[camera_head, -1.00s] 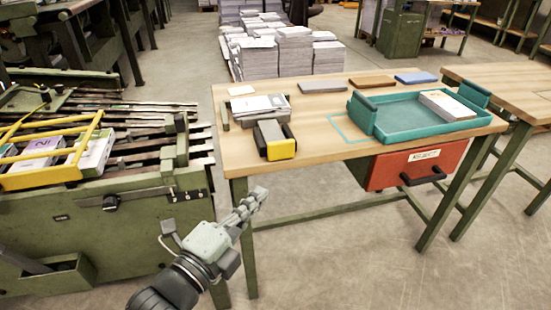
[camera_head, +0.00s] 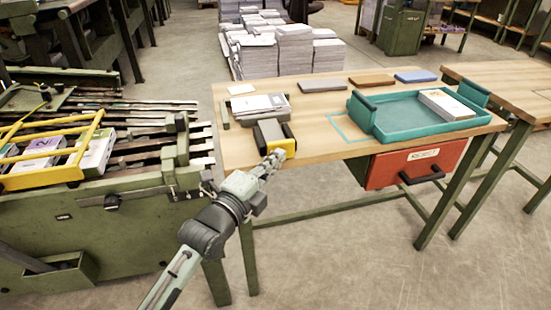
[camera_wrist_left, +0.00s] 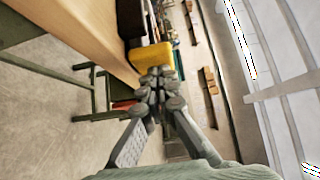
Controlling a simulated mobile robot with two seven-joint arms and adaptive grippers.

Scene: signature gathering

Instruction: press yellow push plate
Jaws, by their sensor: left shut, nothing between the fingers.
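The yellow push plate (camera_head: 283,149) is on the front of a dark grey block-shaped device (camera_head: 270,132) near the front left edge of the wooden table. In the left wrist view the yellow plate (camera_wrist_left: 152,56) is just beyond my fingertips. My left gripper (camera_head: 276,157) is shut and empty, with its tips at the lower front of the plate. It also shows in the left wrist view (camera_wrist_left: 157,74). I cannot tell whether the tips touch the plate. My right gripper is not in view.
A stack of papers (camera_head: 260,106) lies behind the device. A teal tray (camera_head: 412,122) stands on the right of the table (camera_head: 310,144), above a red drawer (camera_head: 410,168). A green machine with a yellow rack (camera_head: 50,150) stands at left.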

